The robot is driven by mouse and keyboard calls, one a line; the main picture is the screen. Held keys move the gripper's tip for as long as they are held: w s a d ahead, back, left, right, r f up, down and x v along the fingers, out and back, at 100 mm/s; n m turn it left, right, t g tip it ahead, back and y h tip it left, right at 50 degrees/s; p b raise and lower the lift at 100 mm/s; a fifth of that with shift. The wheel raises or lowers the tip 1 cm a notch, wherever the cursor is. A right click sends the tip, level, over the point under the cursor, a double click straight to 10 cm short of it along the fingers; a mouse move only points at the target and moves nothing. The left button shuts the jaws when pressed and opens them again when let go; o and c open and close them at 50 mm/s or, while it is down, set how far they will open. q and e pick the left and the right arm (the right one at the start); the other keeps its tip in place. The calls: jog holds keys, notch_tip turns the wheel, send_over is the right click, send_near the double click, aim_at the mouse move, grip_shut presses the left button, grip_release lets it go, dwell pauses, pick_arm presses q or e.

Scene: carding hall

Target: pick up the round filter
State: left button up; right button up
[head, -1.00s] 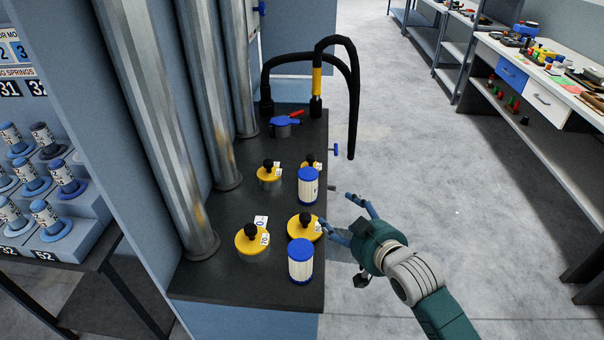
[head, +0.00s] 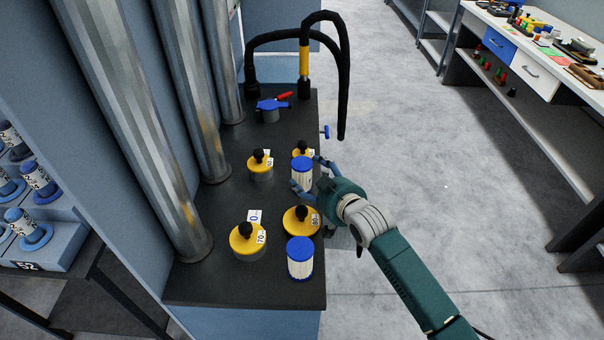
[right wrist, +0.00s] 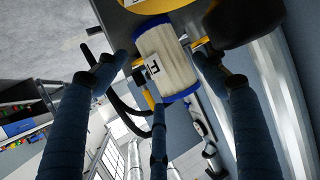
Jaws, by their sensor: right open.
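Two round filters, white pleated cylinders with blue ends, stand upright on a dark bench top. The far filter (head: 301,172) is between the spread fingers of my right gripper (head: 308,174). The near filter (head: 300,260) stands at the front right of the bench. In the right wrist view the far filter (right wrist: 164,62) shows a white label with a dark letter, and my right gripper's fingers (right wrist: 160,68) are open on either side of it. Whether a finger touches it I cannot tell. My left gripper is not in view.
Several yellow discs with black knobs, such as this one (head: 248,238), stand close beside the filters. Metal pipes (head: 180,90) rise at left. Open floor lies right of the bench (head: 210,285).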

aim_at(310, 176)
jog(key=shift+x, duration=1.15)
jog(key=shift+w+a+f, duration=0.1)
jog(key=shift+w+a, duration=0.1)
jog(key=shift+w, duration=0.15)
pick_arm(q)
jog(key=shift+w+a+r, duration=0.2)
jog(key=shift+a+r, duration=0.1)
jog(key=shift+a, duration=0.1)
pick_arm(e)
jog(key=c, duration=1)
